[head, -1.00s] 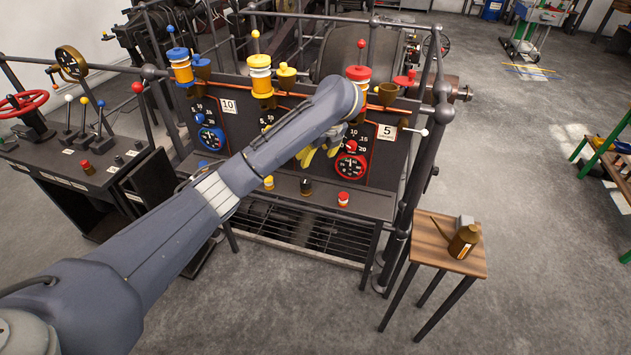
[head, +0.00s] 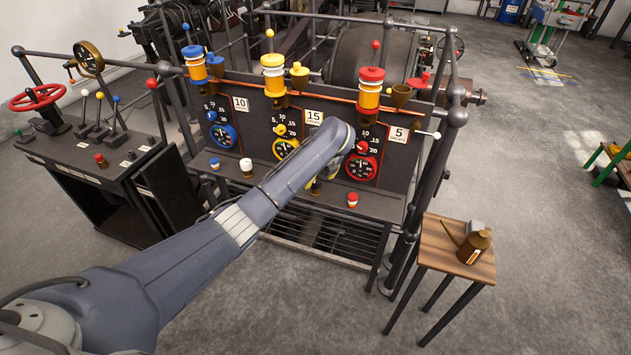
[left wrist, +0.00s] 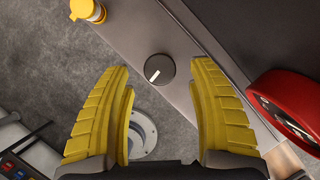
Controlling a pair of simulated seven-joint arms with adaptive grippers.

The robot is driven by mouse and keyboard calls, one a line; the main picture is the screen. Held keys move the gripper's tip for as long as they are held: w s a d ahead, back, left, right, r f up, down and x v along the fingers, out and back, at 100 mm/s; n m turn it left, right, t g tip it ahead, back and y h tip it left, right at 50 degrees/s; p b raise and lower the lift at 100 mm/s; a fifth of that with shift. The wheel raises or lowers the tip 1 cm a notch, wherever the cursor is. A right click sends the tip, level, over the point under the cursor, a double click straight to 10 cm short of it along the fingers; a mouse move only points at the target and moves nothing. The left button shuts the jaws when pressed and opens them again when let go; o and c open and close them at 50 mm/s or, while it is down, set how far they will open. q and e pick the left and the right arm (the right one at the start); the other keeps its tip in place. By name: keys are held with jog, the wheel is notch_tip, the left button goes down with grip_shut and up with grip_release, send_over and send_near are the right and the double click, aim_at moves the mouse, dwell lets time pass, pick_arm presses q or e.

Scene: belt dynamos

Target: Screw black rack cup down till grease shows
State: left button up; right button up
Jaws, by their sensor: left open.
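The black cup (left wrist: 159,69) is a round dark cap with a white line across its top. It sits on the grey shelf (left wrist: 190,115) in the left wrist view. My left gripper (left wrist: 161,72) has two yellow fingers, spread wide, with the cup in the gap near their tips and neither finger seen touching it. In the head view my left gripper (head: 322,178) is over the panel's front shelf, and my arm largely hides it and the cup. No grease shows around the cup. My right gripper is not in view.
A red cup (head: 352,200) stands right of the gripper, a white one (head: 246,166) and a blue one (head: 215,163) to the left. A yellow cup (left wrist: 88,10) and red gauge rim (left wrist: 285,110) flank the gripper. A wooden stool (head: 440,250) holds an oil can (head: 473,246).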

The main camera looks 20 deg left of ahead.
aim_at(316, 180)
pick_arm(q)
jog(key=shift+x, duration=1.6)
jog(key=shift+o, duration=0.2)
jog(key=c, duration=1.3)
